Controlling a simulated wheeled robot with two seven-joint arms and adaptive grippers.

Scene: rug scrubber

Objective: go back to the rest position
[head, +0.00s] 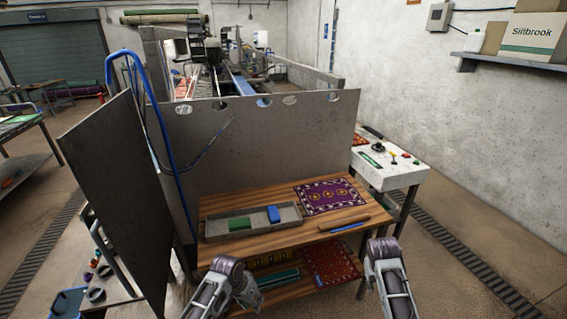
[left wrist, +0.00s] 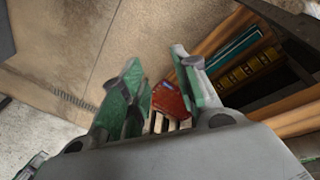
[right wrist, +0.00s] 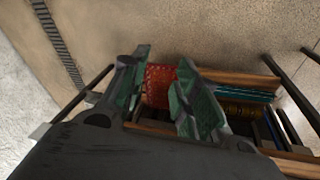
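My left gripper (left wrist: 155,90) is open and empty in the left wrist view, its green-padded fingers apart. In the head view my left arm shows at the bottom centre, in front of the lower shelf. My right gripper (right wrist: 160,88) is open and empty in the right wrist view, with the red rug on the shelf beyond its fingers. In the head view my right arm shows at the bottom right, in front of the table's right end. The fingertips are hard to make out in the head view.
The wooden table (head: 275,238) holds a grey tray (head: 290,213) with a green and a blue block, a purple rug (head: 330,196) and a blue-and-wood tool (head: 344,226). A red rug (head: 331,265) lies on the lower shelf. A white control box (head: 392,165) stands right. Floor is clear at right.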

